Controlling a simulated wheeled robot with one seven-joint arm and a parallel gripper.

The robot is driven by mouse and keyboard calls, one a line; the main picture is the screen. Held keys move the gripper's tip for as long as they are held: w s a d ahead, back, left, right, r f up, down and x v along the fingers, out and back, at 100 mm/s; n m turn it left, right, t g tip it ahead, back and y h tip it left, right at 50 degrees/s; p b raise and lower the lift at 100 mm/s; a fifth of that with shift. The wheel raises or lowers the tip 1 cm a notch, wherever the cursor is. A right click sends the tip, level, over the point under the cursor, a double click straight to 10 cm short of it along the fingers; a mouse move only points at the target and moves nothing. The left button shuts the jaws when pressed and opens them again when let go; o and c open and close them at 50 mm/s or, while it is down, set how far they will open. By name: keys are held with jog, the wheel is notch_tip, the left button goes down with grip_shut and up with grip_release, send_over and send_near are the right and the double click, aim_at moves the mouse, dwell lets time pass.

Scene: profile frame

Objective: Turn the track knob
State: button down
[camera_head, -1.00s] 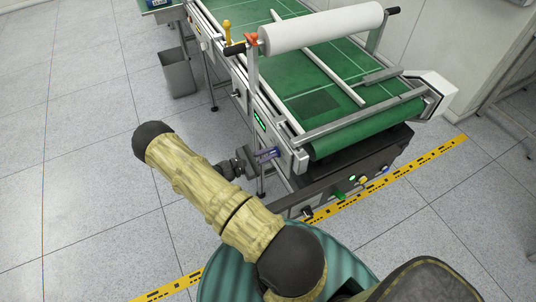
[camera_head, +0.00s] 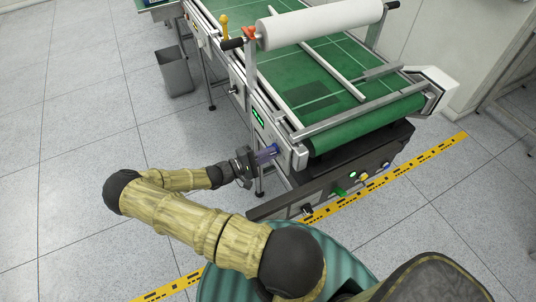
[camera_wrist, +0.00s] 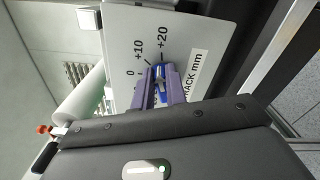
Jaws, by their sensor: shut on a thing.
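The track knob (camera_wrist: 159,71) is a small blue knob on a pale panel (camera_wrist: 125,40), seen in the wrist view. Printed marks 0, +10 and +20 and the words "TRACK mm" (camera_wrist: 195,75) surround it. My gripper (camera_wrist: 161,84) has purple fingers closed on the knob from both sides. The fingers hide part of the knob, and its exact pointer direction is hard to tell. In the head view my gripper (camera_head: 269,153) reaches the side of the conveyor machine near its front corner. The knob itself is hidden there.
The green-belted conveyor (camera_head: 375,124) carries a white roll (camera_head: 320,24) above it. Its dark front holds green, yellow and blue controls (camera_head: 363,177). A grey bin (camera_head: 175,72) stands at the left. Yellow floor tape (camera_head: 430,157) runs past the front.

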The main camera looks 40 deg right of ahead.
jog(key=shift+f+m, duration=0.2)
jog(key=shift+m, duration=0.9)
jog(key=c, duration=1.4)
grip_release()
jog(key=shift+c, duration=0.2)
jog(key=b+v, duration=0.3)
jog(key=v, duration=1.4)
jog(key=shift+a, duration=0.15)
jog(key=shift+r, duration=0.1)
